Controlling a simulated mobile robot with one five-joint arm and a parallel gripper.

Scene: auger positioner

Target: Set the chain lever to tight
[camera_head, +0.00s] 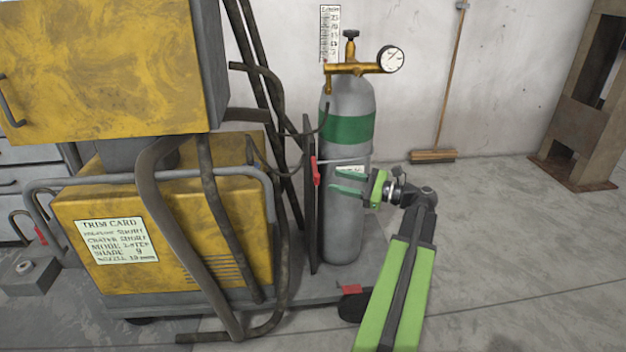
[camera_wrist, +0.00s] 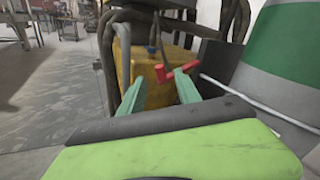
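The red chain lever (camera_head: 315,170) sits on the dark upright at the left side of the grey gas cylinder (camera_head: 345,225). A thin grey band or chain (camera_head: 348,160) crosses the cylinder at lever height. My gripper (camera_head: 338,182) is open and empty in front of the cylinder, with its green fingers pointing left toward the lever. In the wrist view the red lever (camera_wrist: 165,73) shows just beyond and between the open fingertips (camera_wrist: 161,88), apart from them as far as I can see. Which setting the lever is in, I cannot tell.
A yellow welding machine (camera_head: 95,210) with hoses stands left of the cylinder on a cart. A gauge (camera_head: 391,59) tops the cylinder. A broom (camera_head: 434,156) leans on the wall. Floor at right is clear.

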